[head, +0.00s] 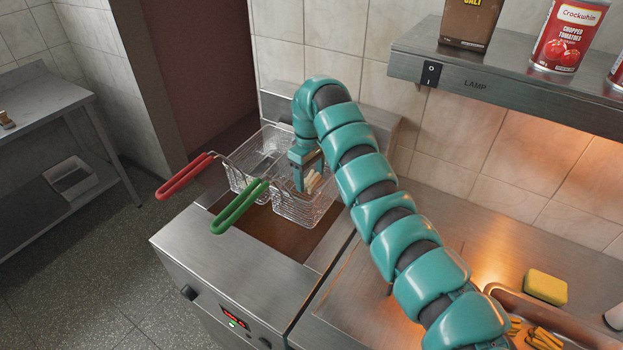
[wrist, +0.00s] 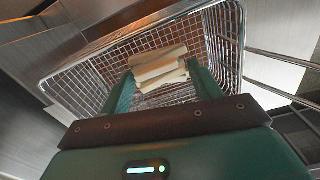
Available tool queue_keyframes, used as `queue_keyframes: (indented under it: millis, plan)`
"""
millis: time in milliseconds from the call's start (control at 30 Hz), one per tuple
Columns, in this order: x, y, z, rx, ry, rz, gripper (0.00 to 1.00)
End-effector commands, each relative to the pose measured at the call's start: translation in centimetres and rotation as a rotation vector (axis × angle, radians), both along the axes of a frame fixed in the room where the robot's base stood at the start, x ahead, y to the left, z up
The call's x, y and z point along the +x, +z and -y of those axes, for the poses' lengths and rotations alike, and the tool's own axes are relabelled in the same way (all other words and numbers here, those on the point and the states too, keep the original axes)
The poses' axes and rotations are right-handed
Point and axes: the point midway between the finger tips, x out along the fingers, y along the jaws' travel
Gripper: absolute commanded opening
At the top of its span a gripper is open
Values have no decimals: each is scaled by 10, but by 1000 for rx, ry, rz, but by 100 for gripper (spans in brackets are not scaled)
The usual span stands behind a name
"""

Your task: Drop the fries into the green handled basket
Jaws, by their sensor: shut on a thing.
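The green handled basket (head: 300,210) is a wire mesh basket hanging over the fryer. Its green handle (head: 239,206) points to the front left. My gripper (head: 305,178) is shut on a bundle of pale fries (head: 314,181) and points down into the basket's opening. In the wrist view the fries (wrist: 158,68) sit between the two teal fingers of my gripper (wrist: 160,82), with the basket's mesh (wrist: 75,80) around and beneath them. How far the fries are above the basket floor is hard to tell.
A second basket (head: 238,165) with a red handle (head: 185,177) stands just left of it. A steel shelf (head: 520,75) with tins overhangs the right side. A tray with golden fries (head: 541,338) and a yellow sponge (head: 545,286) are at lower right.

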Motion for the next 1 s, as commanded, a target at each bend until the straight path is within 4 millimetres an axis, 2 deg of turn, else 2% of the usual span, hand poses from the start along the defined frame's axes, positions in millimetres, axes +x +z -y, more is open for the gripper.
queue_keyframes:
  millis: [167,633,767,1000]
  plan:
    - [0,-5,0,1,-1,2,41]
    - [0,0,1,1,-3,1,41]
    - [5,22,6,-1,-9,2,41]
    - [15,85,15,-2,-19,2,41]
